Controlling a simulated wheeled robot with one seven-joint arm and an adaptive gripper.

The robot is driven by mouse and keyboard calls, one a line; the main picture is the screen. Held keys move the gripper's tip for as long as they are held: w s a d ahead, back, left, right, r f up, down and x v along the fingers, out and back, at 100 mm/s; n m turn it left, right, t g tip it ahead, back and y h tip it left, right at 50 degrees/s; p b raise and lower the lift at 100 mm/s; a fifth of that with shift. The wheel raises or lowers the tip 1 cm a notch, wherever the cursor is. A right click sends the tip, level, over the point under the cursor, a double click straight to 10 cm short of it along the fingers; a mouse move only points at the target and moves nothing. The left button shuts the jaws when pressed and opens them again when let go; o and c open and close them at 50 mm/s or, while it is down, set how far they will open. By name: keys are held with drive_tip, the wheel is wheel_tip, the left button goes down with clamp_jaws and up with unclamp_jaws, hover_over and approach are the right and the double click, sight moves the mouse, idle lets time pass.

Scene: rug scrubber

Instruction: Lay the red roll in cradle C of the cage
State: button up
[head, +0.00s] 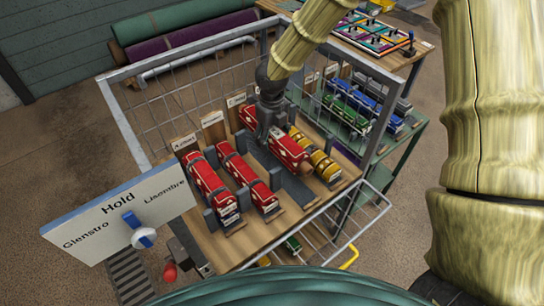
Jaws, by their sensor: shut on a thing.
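My gripper (265,128) reaches down from above into the wire cage (185,100) and is shut on a red roll (288,150) with pale bands. The held roll is between another red roll and a yellow roll (320,158). A grey cradle (293,187) shows below and in front of it; I cannot tell whether they touch. Two more red rolls, the left one (208,185) and the middle one (246,178), lie in grey cradles on the wooden deck. Cards stand behind the cradles, but their letters are too small to read, so I cannot tell which is C.
A "Hold" sign (120,215) with a blue knob stands at front left. Green and blue rolls (365,100) fill a rack on the right. Cage posts and a front wire gate (335,235) bound the deck. Large rug rolls (190,35) lie behind.

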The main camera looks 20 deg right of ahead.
sight(272, 163)
drive_tip(key=shift+f+p, duration=0.6)
drive_tip(key=shift+f, duration=4.25)
drive_tip(key=o, duration=1.4)
drive_tip(key=shift+f, duration=0.1)
drive_tip(key=shift+o, duration=0.2)
wheel_tip(272, 163, up, 12)
drive_tip(key=shift+r+b, duration=0.15)
drive_tip(key=shift+b, duration=0.75)
